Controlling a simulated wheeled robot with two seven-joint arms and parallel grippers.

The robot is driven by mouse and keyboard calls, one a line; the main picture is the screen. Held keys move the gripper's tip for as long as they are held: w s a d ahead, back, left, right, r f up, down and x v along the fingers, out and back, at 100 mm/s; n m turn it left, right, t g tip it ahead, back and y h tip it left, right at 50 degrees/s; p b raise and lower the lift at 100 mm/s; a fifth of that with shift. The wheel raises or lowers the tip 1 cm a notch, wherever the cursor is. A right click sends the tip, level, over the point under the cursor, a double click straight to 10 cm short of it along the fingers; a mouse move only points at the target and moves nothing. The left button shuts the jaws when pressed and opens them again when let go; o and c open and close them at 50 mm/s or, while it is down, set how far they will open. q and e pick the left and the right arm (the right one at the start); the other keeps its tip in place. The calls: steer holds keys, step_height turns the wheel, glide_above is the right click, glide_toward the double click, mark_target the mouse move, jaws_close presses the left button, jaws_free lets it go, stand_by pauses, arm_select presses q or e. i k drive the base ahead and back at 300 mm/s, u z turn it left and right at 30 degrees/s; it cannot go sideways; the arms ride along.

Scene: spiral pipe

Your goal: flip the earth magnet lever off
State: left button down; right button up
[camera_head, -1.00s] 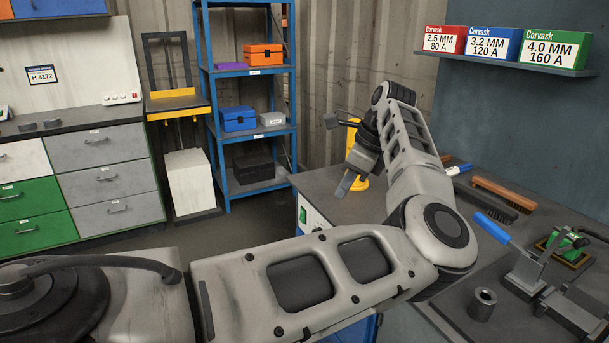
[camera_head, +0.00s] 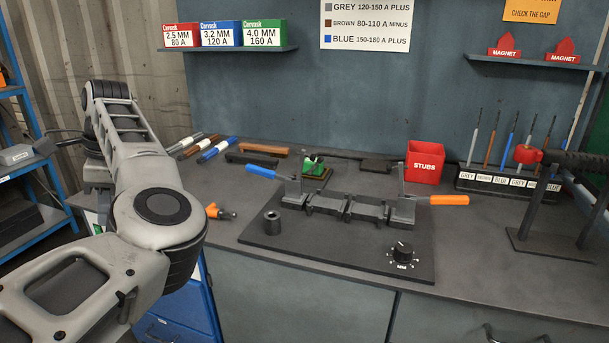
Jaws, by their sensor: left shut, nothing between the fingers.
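No part is labelled as the earth magnet lever. A small green device (camera_head: 313,166) with a dark top sits on a brown-edged plate at the back of the bench; I cannot tell whether its top part is a lever. In front of it is a dark fixture (camera_head: 345,208) with a blue-handled lever (camera_head: 262,172) on its left and an orange-handled lever (camera_head: 448,200) on its right. My left gripper (camera_head: 97,203) is shut and empty at the far left, partly hidden behind my own forearm, well away from the fixture. My right gripper is out of view.
A black base plate (camera_head: 262,237) carries the fixture, a steel ring (camera_head: 272,222) and a dial (camera_head: 402,250). An orange-tipped tool (camera_head: 220,212) lies left of it. A red stubs box (camera_head: 424,162), rod rack (camera_head: 506,186) and black stand (camera_head: 550,240) are to the right. Red magnets (camera_head: 506,45) sit on a shelf.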

mark_target(318, 161)
steer(key=k, duration=1.15)
steer(key=u, duration=0.2)
steer(key=i, duration=1.7)
steer(key=z, duration=0.8)
steer(key=i, duration=0.4)
steer(key=z, duration=0.9)
